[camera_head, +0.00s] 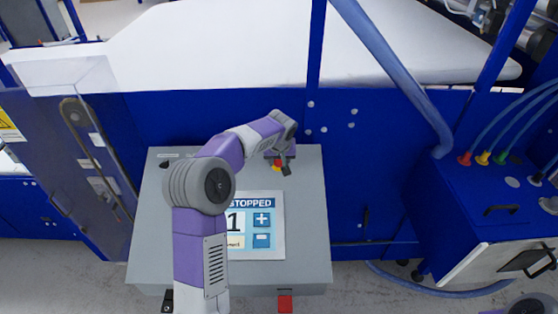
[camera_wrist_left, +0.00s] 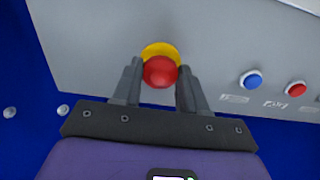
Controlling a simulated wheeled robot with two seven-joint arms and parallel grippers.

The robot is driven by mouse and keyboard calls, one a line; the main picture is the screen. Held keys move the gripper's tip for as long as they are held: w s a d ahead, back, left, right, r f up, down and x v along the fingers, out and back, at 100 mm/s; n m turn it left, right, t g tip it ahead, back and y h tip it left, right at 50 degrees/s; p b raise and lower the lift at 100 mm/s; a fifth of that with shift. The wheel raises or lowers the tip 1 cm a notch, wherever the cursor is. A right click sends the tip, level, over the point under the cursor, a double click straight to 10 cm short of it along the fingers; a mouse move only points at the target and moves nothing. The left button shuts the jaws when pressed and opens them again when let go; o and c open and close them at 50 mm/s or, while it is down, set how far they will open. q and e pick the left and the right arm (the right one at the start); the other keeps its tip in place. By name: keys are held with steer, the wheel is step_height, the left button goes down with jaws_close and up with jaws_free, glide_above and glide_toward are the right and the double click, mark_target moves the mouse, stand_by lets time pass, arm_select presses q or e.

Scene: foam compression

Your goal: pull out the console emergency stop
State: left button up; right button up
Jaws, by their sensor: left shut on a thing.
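The emergency stop is a red mushroom button (camera_wrist_left: 160,72) on a yellow base (camera_wrist_left: 161,49), mounted on the grey console. In the left wrist view it sits between the two fingers of my left gripper (camera_wrist_left: 160,80), which is shut on it. In the head view my left arm reaches over the grey console (camera_head: 150,230), and the left gripper (camera_head: 282,166) is at the console's upper right. Only a bit of the red button (camera_head: 277,162) and yellow base shows there, the rest hidden by the gripper. My right gripper is not in view.
A console screen (camera_head: 262,235) reads "STOPPED". A blue button (camera_wrist_left: 252,80) and a small red button (camera_wrist_left: 296,89) sit right of the emergency stop in the left wrist view. A blue machine wall (camera_head: 180,115) rises behind the console. A blue cabinet with hoses (camera_head: 480,215) stands at right.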

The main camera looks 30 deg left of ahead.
arm_select(q)
steer(key=shift+c, duration=1.3)
steer(key=shift+d+r, duration=0.1)
steer(key=shift+r, duration=0.25)
steer(key=o, duration=1.2)
steer(key=shift+s, duration=0.15)
steer(key=o, duration=0.6)
steer(key=shift+f, duration=0.1)
steer(key=shift+p+v, duration=1.2)
steer(key=shift+v, duration=2.35)
